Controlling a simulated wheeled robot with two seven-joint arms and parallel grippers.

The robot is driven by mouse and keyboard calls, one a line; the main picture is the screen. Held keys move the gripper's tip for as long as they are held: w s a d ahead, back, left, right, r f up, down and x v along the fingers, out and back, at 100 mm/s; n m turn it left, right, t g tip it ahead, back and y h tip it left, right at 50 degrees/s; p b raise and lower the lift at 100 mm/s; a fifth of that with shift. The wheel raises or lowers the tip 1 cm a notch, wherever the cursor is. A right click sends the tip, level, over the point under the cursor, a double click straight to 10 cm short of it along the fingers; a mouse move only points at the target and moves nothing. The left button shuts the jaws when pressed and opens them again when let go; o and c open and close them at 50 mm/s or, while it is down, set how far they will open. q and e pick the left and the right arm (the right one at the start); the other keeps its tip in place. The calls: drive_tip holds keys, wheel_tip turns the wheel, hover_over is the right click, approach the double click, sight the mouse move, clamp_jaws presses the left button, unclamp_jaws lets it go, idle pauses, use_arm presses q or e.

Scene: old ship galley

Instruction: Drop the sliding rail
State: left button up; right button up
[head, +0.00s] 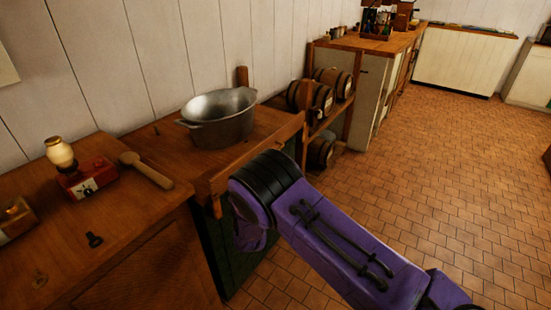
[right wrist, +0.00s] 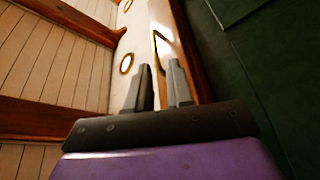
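The sliding rail (head: 262,146) is a brown wooden bar along the front edge of the stove-top counter, in front of a grey metal pot (head: 222,122). It looks raised at about the height of the pot's lower part. My purple right arm reaches up to the front of the rail from the lower right in the head view, and its gripper is hidden there. In the right wrist view my right gripper (right wrist: 160,66) has its two grey fingers apart, with nothing visible between them. A wooden edge (right wrist: 190,48) runs just right of the fingers; I cannot tell whether it is the rail. My left gripper is out of view.
A wooden counter (head: 130,238) at the left holds a red device with a lamp-like top (head: 85,180) and a wooden mallet (head: 146,170). Barrels (head: 311,98) sit on a rack behind my arm. The tiled floor (head: 440,165) at the right is clear.

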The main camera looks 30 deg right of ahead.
drive_tip(key=shift+h, duration=0.3)
drive_tip(key=x, duration=0.7)
drive_tip(key=p+x, duration=0.1)
drive_tip(key=x, duration=0.3)
drive_tip(key=shift+w+a+r, duration=0.1)
drive_tip(key=shift+a+r, duration=0.1)
drive_tip(key=shift+r, duration=0.25)
clamp_jaws()
